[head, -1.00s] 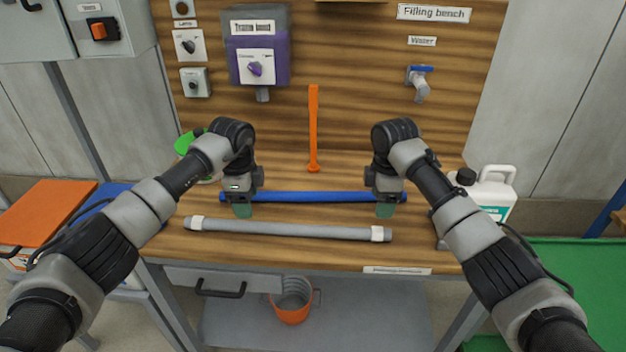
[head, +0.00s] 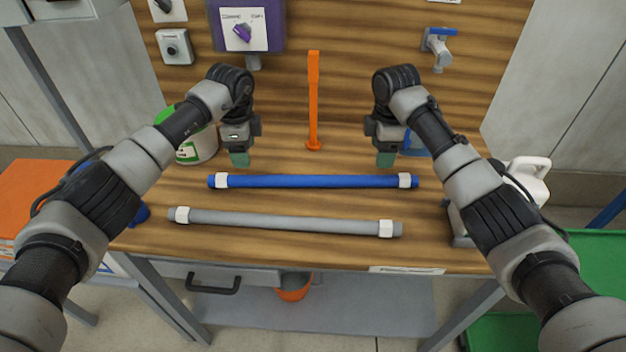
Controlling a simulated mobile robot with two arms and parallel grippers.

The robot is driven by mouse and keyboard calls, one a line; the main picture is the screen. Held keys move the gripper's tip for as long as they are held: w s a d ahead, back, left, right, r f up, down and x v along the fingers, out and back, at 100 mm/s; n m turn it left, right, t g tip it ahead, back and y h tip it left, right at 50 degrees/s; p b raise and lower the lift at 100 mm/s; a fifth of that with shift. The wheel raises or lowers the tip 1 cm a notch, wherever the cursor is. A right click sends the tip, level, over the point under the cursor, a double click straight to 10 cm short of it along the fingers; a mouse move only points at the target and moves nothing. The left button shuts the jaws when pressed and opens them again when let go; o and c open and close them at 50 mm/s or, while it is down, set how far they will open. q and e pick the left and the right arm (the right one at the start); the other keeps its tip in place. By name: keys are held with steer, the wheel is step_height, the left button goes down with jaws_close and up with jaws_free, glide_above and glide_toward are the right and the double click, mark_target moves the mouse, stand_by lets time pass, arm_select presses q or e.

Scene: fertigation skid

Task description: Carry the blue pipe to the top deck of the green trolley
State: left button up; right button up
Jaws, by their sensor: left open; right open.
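The blue pipe (head: 315,182) lies across the wooden bench (head: 280,255), with a white collar near each end. My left gripper (head: 239,160) is open and empty, apart from the pipe and just beyond its left end in the picture. My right gripper (head: 385,160) is open and empty, likewise just beyond the pipe's right end. Their exact height above the bench is hard to tell. The green trolley (head: 600,262) is only partly in view at the right edge; my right arm covers some of it.
A grey pipe (head: 285,222) with white collars lies in front of the blue one. An orange upright tool (head: 314,100) stands behind. A white tub (head: 205,145) is at the left, a white jug (head: 535,175) at the right. A blue tap (head: 440,40) juts from the back panel.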

mark_target(249, 176)
arm_select(q)
step_height(249, 176, down, 10)
steer(key=shift+r, duration=0.15)
arm_select(e)
step_height(249, 176, down, 10)
steer(key=shift+r, duration=0.1)
arm_select(q)
jaws_close()
arm_select(e)
jaws_close()
steer(key=shift+r, duration=0.1)
